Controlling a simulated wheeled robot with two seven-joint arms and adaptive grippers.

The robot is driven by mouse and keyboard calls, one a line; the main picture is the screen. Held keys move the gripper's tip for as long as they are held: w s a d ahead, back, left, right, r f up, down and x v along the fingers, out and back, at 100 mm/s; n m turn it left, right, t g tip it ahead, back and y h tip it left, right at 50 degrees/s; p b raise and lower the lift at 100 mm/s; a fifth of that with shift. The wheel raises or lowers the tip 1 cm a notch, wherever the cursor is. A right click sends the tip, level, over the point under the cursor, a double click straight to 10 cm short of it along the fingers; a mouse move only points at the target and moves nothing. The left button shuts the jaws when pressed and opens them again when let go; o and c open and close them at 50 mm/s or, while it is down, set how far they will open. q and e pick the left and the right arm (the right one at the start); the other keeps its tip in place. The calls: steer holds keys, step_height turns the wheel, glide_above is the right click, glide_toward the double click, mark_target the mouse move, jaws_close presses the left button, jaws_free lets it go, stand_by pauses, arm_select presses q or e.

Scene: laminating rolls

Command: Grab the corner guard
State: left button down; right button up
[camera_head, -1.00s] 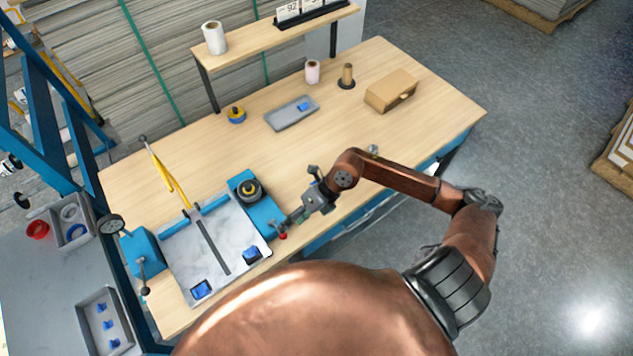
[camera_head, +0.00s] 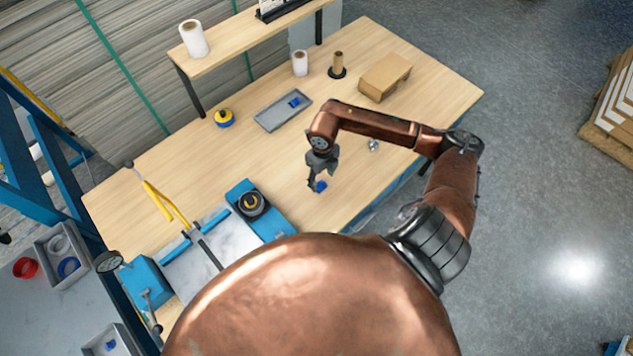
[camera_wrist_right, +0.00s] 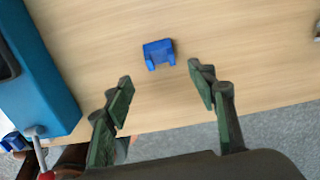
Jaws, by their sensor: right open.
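A small blue corner guard (camera_head: 320,186) lies on the wooden table, right of the blue roller unit. In the right wrist view the blue guard (camera_wrist_right: 158,53) shows as a U-shaped piece, flat on the wood. My right gripper (camera_head: 317,178) is over the table close to the guard. In the wrist view the right gripper (camera_wrist_right: 160,78) is open and empty, its green-grey fingers spread wide, with the guard ahead of the gap between them and not touched. My left gripper is not in view.
The blue roller unit (camera_head: 258,208) stands left of the guard. A grey tray (camera_head: 270,121) with another blue piece (camera_head: 294,102), a yellow-blue tape roll (camera_head: 224,118) and a cardboard box (camera_head: 385,77) are farther back. The table between is clear. The table's front edge is close to the gripper.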

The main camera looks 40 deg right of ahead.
mark_target(321, 188)
step_height(321, 188, down, 3)
steer(key=shift+d+f+p, duration=0.1)
steer(key=shift+p, duration=0.2)
step_height(321, 188, down, 2)
steer(key=shift+w+f, duration=0.1)
steer(key=shift+w, duration=0.05)
steer(key=shift+f, duration=0.25)
steer(key=c, duration=0.6)
steer(key=shift+c, duration=1.4)
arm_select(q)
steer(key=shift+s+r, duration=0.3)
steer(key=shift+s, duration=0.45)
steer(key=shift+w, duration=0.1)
arm_select(e)
steer(key=shift+r, duration=0.1)
